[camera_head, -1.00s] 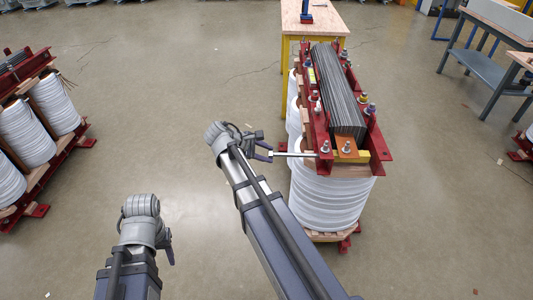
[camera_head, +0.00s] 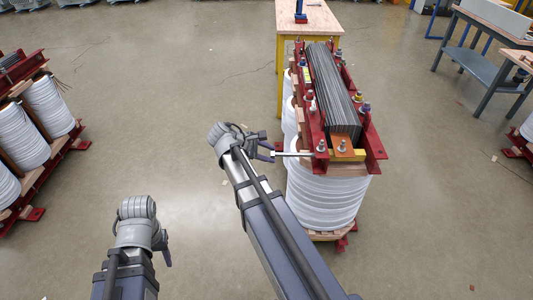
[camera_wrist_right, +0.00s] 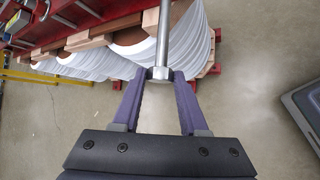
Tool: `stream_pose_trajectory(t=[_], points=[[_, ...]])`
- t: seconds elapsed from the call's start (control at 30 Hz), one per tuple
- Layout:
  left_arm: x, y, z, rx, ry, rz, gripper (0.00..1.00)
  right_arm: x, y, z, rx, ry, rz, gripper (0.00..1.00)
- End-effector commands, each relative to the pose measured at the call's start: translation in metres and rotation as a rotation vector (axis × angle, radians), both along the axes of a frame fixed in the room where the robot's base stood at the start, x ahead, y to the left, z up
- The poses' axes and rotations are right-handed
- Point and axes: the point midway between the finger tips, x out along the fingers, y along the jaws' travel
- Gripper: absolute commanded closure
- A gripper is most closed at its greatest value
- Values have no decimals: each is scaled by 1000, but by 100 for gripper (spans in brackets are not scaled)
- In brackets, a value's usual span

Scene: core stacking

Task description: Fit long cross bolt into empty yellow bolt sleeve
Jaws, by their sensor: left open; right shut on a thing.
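The long cross bolt (camera_head: 294,154) is a thin silver rod held level, pointing right from my right gripper (camera_head: 270,152). That gripper is shut on the bolt's head end; the wrist view shows its purple fingers (camera_wrist_right: 160,76) on the hex head, with the shank (camera_wrist_right: 163,38) running away from them. The bolt's far end meets the near left corner of the red clamp frame (camera_head: 317,128); whether its tip is inside a hole is hidden. A yellow piece (camera_head: 362,155) shows at the core's near end; I cannot tell whether it is the sleeve. My left gripper (camera_head: 165,248) is open, low at left, away from the core.
White coils (camera_head: 325,200) stand beneath the clamp frame, around the laminated core (camera_head: 332,85). A wood-topped yellow table (camera_head: 310,18) stands behind. Another coil assembly (camera_head: 45,105) is at far left, a grey workbench (camera_head: 480,65) at right. Floor between is clear.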

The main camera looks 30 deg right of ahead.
Motion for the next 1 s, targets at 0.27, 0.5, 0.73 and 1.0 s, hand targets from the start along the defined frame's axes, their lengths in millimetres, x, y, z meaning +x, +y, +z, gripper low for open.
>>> stream_pose_trajectory(t=[0.27,0.5,0.73,1.0], points=[[0,0,0,0,0,0,50,-4,-6,0,-1,-1,-1,100],[0,0,0,0,0,0,50,-7,-11,0,-1,-1,1,100],[0,0,0,0,0,0,50,-10,-16,0,-1,0,0,100],[0,0,0,0,0,0,50,-13,-21,0,-1,0,-1,100]])
